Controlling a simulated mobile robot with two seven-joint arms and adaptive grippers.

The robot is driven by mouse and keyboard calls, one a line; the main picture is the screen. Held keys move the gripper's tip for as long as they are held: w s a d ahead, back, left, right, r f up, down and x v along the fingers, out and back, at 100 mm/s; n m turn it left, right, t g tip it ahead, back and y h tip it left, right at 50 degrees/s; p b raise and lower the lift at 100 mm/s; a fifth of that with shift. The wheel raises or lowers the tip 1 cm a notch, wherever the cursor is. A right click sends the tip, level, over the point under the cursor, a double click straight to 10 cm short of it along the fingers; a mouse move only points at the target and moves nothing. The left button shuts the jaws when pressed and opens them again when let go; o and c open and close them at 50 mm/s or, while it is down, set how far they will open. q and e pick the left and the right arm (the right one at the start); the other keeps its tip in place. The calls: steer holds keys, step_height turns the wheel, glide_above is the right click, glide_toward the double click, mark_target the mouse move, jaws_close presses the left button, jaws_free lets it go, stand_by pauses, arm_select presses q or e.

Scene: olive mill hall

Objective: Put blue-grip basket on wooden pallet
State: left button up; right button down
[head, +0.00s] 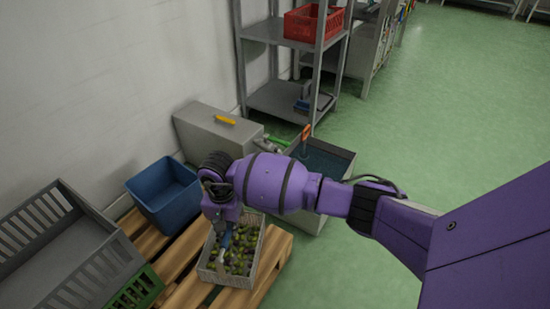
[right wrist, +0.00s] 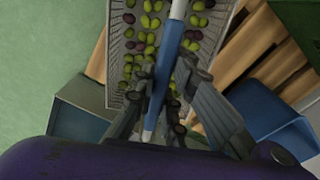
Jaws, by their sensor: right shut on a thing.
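The blue-grip basket (head: 222,281) is a pale, perforated basket full of green and dark olives. In the head view it is over the front right part of the wooden pallet (head: 178,250); I cannot tell whether it touches the slats. My right gripper (head: 224,236) points down over it and is shut on its handle. In the right wrist view the fingers (right wrist: 157,95) close around the blue grip (right wrist: 168,62), with the basket (right wrist: 117,62) below. The arm hides part of the basket's far side. My left gripper is not in view.
A blue bin (head: 163,197) stands behind the basket, and grey crates (head: 85,280) and a green crate (head: 143,290) are to the left. A grey case (head: 215,135), a dark-topped container (head: 325,160) and a shelf with a red crate (head: 305,24) are behind. Green floor on the right is clear.

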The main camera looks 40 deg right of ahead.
step_height(320, 180, down, 3)
steer(key=shift+w+a+r+b, duration=0.1)
steer(key=shift+w+r+b, duration=0.05)
steer(key=shift+b, duration=0.25)
steer(key=shift+f, duration=0.3)
steer(key=c, duration=1.8)
jaws_free()
steer(key=shift+o, duration=0.2)
